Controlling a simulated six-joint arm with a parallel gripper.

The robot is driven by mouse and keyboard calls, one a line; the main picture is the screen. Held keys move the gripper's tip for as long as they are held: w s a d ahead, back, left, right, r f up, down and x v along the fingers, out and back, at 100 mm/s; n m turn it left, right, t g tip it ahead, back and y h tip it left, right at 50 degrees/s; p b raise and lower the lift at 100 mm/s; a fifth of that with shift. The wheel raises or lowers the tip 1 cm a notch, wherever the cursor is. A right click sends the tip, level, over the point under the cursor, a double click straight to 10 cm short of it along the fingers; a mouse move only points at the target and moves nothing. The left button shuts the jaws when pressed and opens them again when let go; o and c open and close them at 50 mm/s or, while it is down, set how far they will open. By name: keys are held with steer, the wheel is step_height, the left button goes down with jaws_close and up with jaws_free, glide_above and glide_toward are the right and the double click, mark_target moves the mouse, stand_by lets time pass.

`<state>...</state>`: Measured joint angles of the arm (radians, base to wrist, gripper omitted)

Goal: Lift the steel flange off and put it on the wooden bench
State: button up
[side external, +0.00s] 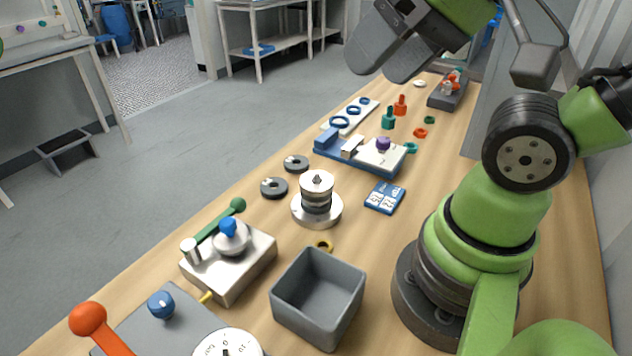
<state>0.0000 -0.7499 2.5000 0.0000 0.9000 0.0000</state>
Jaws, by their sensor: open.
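A small round stack stands upright on the wooden bench (420,170) near the middle of the side external view. Its steel flange (316,181) is the pale disc on top, with a small dark fitting at its centre. Dark and light rings (316,201) sit under the flange, on a wide steel base (331,215). My gripper (382,72) is open, high above the bench at the top of the view, well away from the stack. I see nothing between its grey fingers.
Two dark rings (274,188) lie left of the stack, and a blue-white tile (385,198) lies right. A blue fixture (342,160) stands behind.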

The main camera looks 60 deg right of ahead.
steer(key=o, duration=0.6)
steer(key=shift+o, duration=0.2)
steer(key=n+g+h, duration=0.2)
steer(key=n+g, duration=0.5)
steer(key=n, duration=0.6)
glide_above(313, 175)
step_height(313, 175, down, 14)
step_height(313, 175, down, 5)
steer(key=shift+r, duration=0.2)
steer(key=shift+d+f, duration=0.1)
steer(key=shift+f, duration=2.9)
